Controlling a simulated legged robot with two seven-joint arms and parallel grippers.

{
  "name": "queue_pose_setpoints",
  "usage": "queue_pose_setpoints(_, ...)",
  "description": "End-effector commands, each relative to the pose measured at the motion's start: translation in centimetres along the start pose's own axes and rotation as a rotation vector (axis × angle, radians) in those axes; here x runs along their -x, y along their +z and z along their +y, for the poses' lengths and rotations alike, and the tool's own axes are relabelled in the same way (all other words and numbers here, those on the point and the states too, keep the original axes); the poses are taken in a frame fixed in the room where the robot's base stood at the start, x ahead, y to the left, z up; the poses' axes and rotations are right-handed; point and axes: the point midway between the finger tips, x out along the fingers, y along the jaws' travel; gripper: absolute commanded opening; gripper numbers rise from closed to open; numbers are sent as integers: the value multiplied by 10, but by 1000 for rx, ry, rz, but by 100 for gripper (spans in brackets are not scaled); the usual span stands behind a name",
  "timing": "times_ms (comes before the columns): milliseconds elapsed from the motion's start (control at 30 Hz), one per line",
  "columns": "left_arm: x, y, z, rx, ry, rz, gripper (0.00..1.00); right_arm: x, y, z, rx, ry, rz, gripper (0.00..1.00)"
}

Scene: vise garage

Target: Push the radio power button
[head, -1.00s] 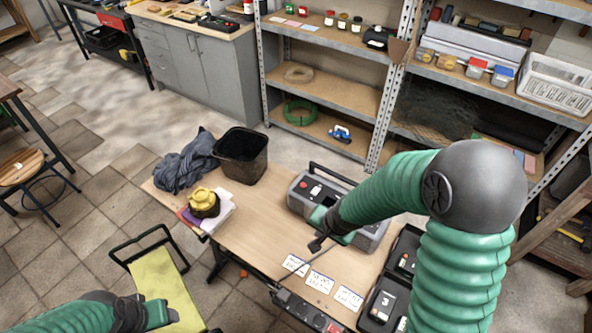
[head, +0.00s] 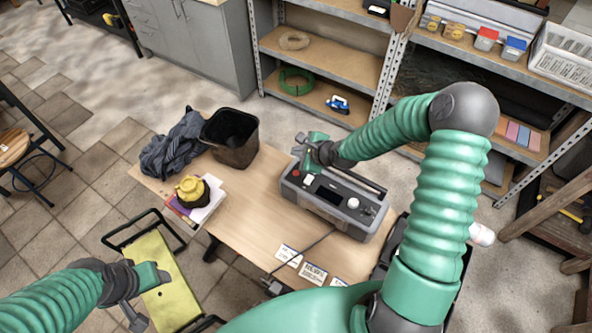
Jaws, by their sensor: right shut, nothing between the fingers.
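The radio (head: 328,213) is a grey box with a dark carry handle, standing on the wooden table. Its top has a red button (head: 297,174) at the left end, a white button (head: 309,180) beside it, a dark panel and a white knob (head: 353,203). My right gripper (head: 298,145) is shut and empty, near the radio's far left end, above the red button in the picture. I cannot tell its exact height over the radio. My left gripper (head: 136,318) is at the lower left, away from the radio. Its jaw opening is unclear.
On the table (head: 245,205) are a black bin (head: 231,138), a grey cloth (head: 175,147), a yellow-topped object (head: 190,188) on books, and paper cards (head: 314,273). A yellow step stool (head: 165,285) stands at the left. Shelves (head: 325,55) stand behind.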

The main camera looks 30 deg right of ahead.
Motion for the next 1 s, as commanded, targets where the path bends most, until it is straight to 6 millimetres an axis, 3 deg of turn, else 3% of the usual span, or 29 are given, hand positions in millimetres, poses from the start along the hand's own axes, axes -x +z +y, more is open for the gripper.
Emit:
queue_pose_setpoints(267,-17,4,0,1,0,0,58,-12,-13,6,-2,3,-2,0)
queue_pose_setpoints(700,-81,19,0,0,0,0,58,-50,-39,36,2,3,1,0)
queue_pose_setpoints(1000,-85,20,0,1,0,0,58,-63,-50,43,-2,3,-2,0)
